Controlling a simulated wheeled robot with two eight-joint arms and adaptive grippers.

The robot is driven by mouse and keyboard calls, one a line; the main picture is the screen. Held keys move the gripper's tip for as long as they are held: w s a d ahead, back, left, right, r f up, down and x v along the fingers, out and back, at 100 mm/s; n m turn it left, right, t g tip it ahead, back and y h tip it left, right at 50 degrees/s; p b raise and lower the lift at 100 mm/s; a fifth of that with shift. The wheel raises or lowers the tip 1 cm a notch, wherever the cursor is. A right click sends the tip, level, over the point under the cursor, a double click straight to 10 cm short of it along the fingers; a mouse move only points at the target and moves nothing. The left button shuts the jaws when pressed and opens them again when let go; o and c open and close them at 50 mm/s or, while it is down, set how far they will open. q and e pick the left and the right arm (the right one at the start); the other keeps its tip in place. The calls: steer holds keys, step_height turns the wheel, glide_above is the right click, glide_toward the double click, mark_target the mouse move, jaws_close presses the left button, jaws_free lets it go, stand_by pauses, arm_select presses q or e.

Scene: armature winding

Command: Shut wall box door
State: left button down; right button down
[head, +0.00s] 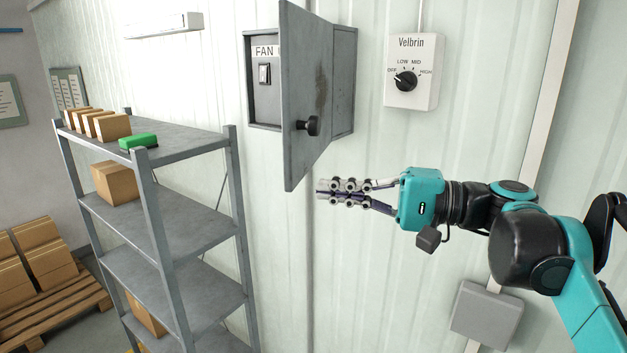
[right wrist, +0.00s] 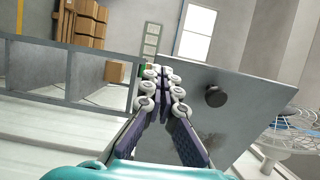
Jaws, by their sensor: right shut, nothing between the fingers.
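The grey wall box (head: 343,82) is fixed to the wall, and its door (head: 303,75) stands open, swung out from the wall. A black knob (head: 313,126) sits on the door's outer face; it also shows in the right wrist view (right wrist: 215,96). Inside the box are a "FAN" label and a switch (head: 264,74). My right gripper (head: 325,189) is shut and empty, just below and right of the door's lower edge in the head view. In the right wrist view the door (right wrist: 225,120) stands behind and right of the fingers. Whether they touch it I cannot tell. My left gripper is not in view.
A white Velbrin dial box (head: 411,72) is on the wall right of the wall box. A grey metal shelf (head: 190,225) with cardboard boxes and a green item (head: 138,141) stands at left. A grey box (head: 486,314) is low on the wall.

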mark_target(294, 186)
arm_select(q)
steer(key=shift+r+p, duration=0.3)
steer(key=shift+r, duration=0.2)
arm_select(e)
steer(key=shift+x, duration=1.65)
steer(key=shift+w, duration=0.1)
